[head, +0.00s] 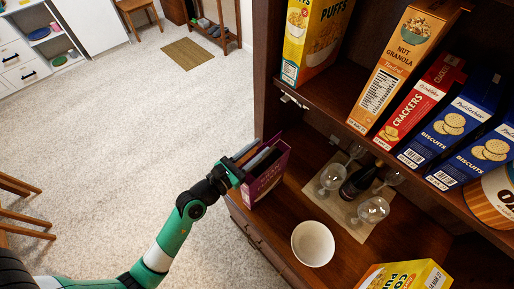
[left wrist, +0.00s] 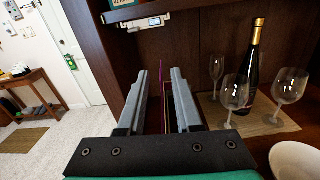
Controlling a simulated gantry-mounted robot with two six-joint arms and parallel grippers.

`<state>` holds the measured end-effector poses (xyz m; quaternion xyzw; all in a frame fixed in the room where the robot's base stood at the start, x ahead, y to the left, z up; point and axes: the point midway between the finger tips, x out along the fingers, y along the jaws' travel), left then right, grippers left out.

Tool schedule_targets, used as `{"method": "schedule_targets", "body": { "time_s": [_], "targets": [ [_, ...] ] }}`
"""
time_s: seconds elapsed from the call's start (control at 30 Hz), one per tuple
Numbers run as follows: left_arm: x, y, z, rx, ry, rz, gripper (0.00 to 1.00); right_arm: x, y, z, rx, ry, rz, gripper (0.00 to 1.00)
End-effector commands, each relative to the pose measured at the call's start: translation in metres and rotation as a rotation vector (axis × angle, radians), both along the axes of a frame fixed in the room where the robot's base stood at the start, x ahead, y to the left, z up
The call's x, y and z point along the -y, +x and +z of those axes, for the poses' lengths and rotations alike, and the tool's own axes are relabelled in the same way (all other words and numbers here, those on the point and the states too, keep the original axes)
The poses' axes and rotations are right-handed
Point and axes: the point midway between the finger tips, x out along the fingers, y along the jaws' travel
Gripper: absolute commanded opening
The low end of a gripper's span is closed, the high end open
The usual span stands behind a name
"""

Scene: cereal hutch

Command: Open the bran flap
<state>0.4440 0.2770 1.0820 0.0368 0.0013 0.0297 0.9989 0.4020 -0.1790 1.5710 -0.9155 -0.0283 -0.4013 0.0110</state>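The purple bran box (head: 267,178) stands upright at the left end of the hutch counter; its printing is too small to read. My left gripper (head: 256,156) is at the top of this box, its fingers reaching over it. In the left wrist view the two grey fingers (left wrist: 160,78) are apart. A thin purple edge of the box (left wrist: 161,68) shows in the gap between them, not visibly pinched. Most of the box top and its flaps are hidden behind the fingers. My right gripper is in neither view.
A placemat (head: 322,193) holds wine glasses (head: 333,176) and a dark bottle (head: 357,184) right of the box. A white bowl (head: 313,243) and a yellow cereal box (head: 408,276) are nearer. The upper shelf (head: 330,97) holds several boxes. The hutch's side wall (head: 268,70) is close behind.

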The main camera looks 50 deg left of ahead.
Motion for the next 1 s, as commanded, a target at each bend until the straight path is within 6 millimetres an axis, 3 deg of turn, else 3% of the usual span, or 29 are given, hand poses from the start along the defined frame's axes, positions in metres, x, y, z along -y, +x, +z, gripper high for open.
{"method": "schedule_targets", "body": {
  "time_s": [0.17, 0.37, 0.4, 1.0],
  "targets": [
    [0.0001, 0.0001, 0.0000, 0.000, 0.000, 0.000, 0.34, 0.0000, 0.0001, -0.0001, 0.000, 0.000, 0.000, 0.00],
    [0.0000, -0.0001, 0.0001, 0.000, 0.000, 0.000, 0.01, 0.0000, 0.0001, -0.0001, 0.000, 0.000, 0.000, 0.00],
    [0.0000, -0.0001, 0.0001, 0.000, 0.000, 0.000, 0.00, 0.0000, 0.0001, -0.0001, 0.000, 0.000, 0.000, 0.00],
    [0.0000, -0.0003, 0.0002, 0.001, 0.000, 0.000, 0.00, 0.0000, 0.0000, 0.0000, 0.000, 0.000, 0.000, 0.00]
  ]
}}
